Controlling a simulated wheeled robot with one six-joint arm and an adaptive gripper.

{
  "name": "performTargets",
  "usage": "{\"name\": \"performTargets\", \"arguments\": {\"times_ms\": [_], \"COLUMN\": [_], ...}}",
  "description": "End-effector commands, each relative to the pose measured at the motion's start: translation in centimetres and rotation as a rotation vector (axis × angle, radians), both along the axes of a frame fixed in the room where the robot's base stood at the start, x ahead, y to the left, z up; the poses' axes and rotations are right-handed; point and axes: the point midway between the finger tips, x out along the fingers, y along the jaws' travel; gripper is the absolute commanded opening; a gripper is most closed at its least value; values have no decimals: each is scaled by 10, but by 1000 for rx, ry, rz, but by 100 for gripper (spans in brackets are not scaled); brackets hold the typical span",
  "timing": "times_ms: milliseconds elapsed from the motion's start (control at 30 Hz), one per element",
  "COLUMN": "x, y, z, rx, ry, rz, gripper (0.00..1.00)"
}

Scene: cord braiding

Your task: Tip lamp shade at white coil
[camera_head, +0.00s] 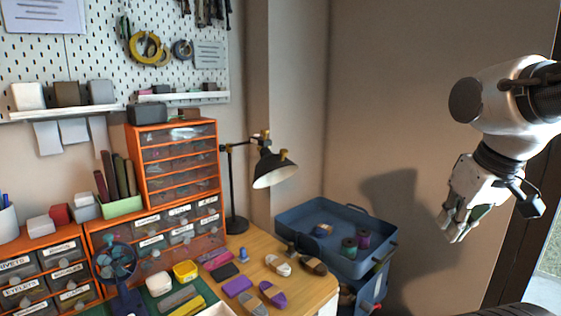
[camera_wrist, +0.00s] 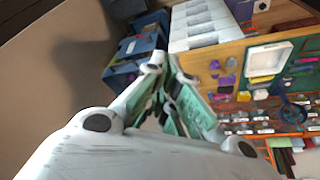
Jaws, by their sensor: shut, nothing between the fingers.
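The desk lamp stands at the back of the wooden table in the head view. Its black shade (camera_head: 273,168), pale inside, hangs from a jointed arm and tilts down to the right. A white coil (camera_head: 278,265) lies on the table, below the shade and near the blue tray. My gripper (camera_head: 451,232) is at the far right in the head view, raised and well apart from the lamp. Its fingers are shut and empty, and they also show in the wrist view (camera_wrist: 160,68). I cannot make out the lamp shade in the wrist view.
A blue tray (camera_head: 318,258) with green and purple spools stands right of the table. Dark and purple cord coils (camera_head: 272,294) lie near the white one.

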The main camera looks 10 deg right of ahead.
Motion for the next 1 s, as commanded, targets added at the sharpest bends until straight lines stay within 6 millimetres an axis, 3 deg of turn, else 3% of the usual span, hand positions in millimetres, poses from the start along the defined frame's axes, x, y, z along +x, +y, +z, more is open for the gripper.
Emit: {"name": "performTargets", "arguments": {"times_ms": [33, 167, 233, 267, 467, 600, 700, 833, 933, 1000], "x": [0, 6, 18, 27, 136, 220, 271, 312, 321, 320], "y": [0, 9, 19, 24, 93, 162, 210, 238, 243, 244], "z": [0, -9, -14, -12, 22, 48, 69, 104, 132, 131], "rx": [1, -1, -4, -6, -8, -8, -2, 8, 13, 8], "ry": [0, 43, 90, 105, 146, 131, 98, 28, -22, -19], "rz": [1, 46, 88, 109, 278, 407, 486, 540, 565, 587], "gripper": [9, 33, 44, 44, 44, 44, 44, 44, 44, 44]}}
